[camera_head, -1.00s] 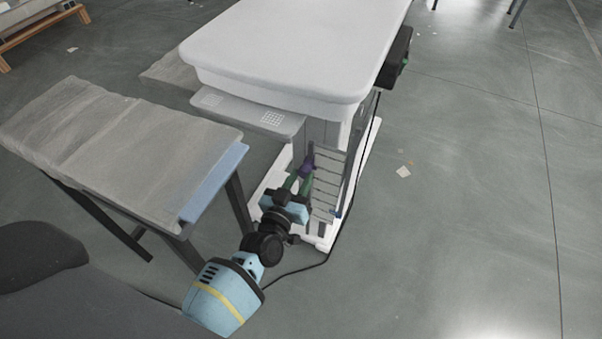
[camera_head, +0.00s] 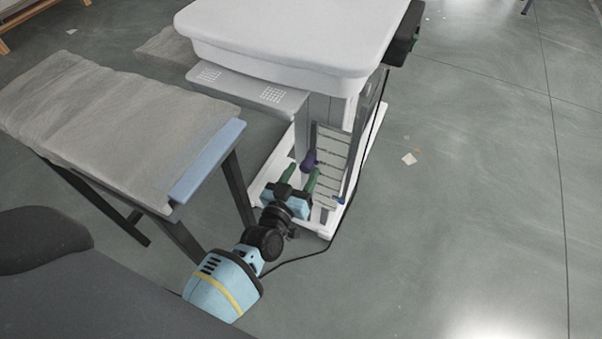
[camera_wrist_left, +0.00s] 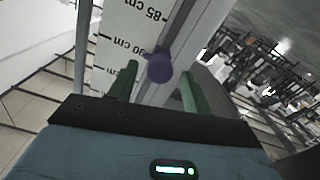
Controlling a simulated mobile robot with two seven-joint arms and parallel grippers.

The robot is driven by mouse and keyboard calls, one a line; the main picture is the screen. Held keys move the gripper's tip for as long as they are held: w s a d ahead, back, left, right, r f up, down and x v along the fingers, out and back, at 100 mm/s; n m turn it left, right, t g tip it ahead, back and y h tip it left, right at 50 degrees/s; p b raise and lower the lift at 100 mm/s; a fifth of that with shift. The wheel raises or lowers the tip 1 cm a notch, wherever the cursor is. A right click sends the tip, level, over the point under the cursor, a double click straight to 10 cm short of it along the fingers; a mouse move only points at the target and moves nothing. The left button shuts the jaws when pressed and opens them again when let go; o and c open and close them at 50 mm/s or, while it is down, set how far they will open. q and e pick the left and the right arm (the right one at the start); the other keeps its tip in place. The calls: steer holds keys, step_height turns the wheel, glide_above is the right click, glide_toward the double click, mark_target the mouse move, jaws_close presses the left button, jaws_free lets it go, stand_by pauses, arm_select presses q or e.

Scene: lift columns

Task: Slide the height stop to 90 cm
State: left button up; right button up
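The height stop is a purple round knob (camera_head: 308,161) on the upright post of the white lift table, beside a scale panel (camera_head: 330,150). In the left wrist view the purple knob (camera_wrist_left: 159,67) sits close to the "90 cm" label, with the "85 cm" label above it in the picture. I cannot tell if it lines up exactly. My left gripper (camera_head: 301,174) has its green fingers spread apart. In the left wrist view the fingers (camera_wrist_left: 158,86) lie on either side of the knob with gaps, not pressing on it. My right gripper is not in view.
The white table top (camera_head: 290,30) overhangs the column, with a grey shelf (camera_head: 245,90) below it. A black cable runs down the right side to the floor. A cloth-covered bench (camera_head: 110,125) stands at the left.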

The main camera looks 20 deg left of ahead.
arm_select(q)
steer(key=shift+s, duration=0.1)
steer(key=s+p, duration=0.2)
steer(key=s, duration=0.5)
steer(key=shift+s+a, duration=0.15)
steer(key=shift+s, duration=0.15)
stand_by(0.3)
